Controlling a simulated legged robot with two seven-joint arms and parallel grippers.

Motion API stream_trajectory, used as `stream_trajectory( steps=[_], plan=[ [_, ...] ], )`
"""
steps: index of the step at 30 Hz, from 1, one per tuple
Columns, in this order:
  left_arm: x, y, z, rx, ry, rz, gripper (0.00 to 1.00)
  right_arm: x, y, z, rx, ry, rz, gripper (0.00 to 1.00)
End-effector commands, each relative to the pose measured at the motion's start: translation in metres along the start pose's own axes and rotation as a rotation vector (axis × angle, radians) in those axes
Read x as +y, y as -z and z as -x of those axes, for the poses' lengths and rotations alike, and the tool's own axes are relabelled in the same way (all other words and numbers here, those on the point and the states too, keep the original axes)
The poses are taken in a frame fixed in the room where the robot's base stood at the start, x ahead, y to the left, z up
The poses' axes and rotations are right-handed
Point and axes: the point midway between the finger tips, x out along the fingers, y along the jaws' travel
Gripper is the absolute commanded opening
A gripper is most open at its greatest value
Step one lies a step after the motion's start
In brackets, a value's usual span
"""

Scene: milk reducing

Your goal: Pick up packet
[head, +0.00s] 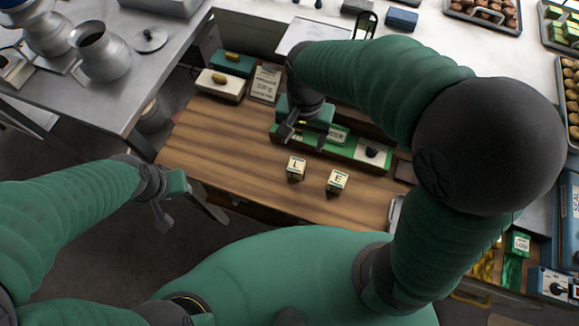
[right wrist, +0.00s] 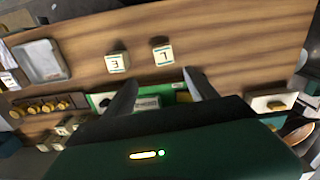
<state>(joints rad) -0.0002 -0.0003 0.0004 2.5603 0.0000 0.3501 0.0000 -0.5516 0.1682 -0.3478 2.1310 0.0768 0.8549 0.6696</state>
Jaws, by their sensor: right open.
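I cannot tell for sure which thing is the packet. Two small pale cube-shaped packs marked L (head: 296,168) and E (head: 337,181) stand apart on the wooden table (head: 225,150); they also show in the right wrist view, L (right wrist: 162,54) and E (right wrist: 117,62). A green and white holder (head: 345,149) lies behind them, with a small pale labelled item (right wrist: 147,102) in it. My right gripper (head: 302,138) is open and empty above the holder's left part, its two fingers either side of that item in the wrist view. My left gripper (head: 172,205) hangs off the table's left front edge, fingers unclear.
A steel bench with metal jugs (head: 104,55) is at left. The wood left and front of the cubes is bare.

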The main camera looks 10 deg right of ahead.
Motion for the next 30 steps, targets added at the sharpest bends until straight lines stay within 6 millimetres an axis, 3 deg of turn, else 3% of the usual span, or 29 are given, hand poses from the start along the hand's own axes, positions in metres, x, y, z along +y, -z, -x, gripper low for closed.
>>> stream_trajectory(
  steps=[3,9,16,23,30],
  plan=[
    [0.000,0.000,-0.002,0.000,0.000,0.000,0.36,0.001,-0.001,-0.034,-0.004,-0.007,0.000,0.66],
    [0.000,-0.001,-0.006,0.000,0.000,0.000,0.36,0.001,-0.001,-0.083,-0.001,-0.005,0.000,0.66],
    [0.000,-0.001,-0.005,0.000,0.000,0.001,0.36,0.000,-0.003,-0.109,-0.001,-0.003,0.003,0.66],
    [0.000,-0.001,-0.005,0.000,0.000,0.000,0.36,-0.004,-0.006,-0.148,-0.001,-0.002,0.002,0.66],
    [0.000,-0.001,-0.005,0.000,0.000,0.000,0.36,-0.005,-0.006,-0.151,0.002,0.002,0.003,0.66]
  ],
)
